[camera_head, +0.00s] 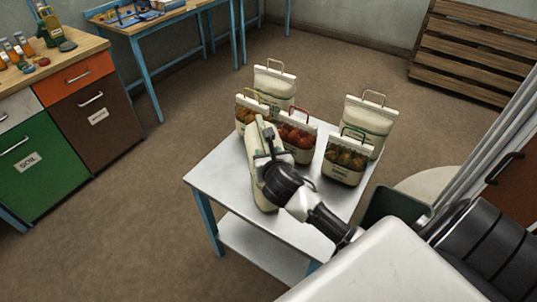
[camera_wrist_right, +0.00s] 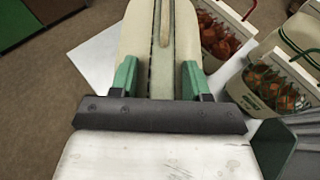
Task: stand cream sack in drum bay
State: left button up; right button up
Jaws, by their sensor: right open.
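A cream sack (camera_head: 262,196) stands at the left side of a small white table (camera_head: 222,172), partly hidden by my right gripper (camera_head: 266,165). In the right wrist view the sack (camera_wrist_right: 135,45) fills the upper middle, with a wooden handle along its top strip. My right gripper (camera_wrist_right: 158,78) is open, its green fingertips on either side of that strip; I cannot tell if they touch it. Two other cream sacks stand at the back (camera_head: 273,88) and at the right (camera_head: 369,125). I cannot make out which place is the drum bay. My left gripper is not in view.
Open-topped bags of red and brown goods (camera_head: 296,138), (camera_head: 345,162), (camera_head: 248,115) stand close by on the table. A dark green bin (camera_head: 398,207) is at its right. A cabinet with coloured doors (camera_head: 45,165) stands at the left. The floor between is clear.

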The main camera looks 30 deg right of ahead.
jog(key=v, duration=1.2)
jog(key=shift+b, duration=0.45)
jog(key=shift+d, duration=0.1)
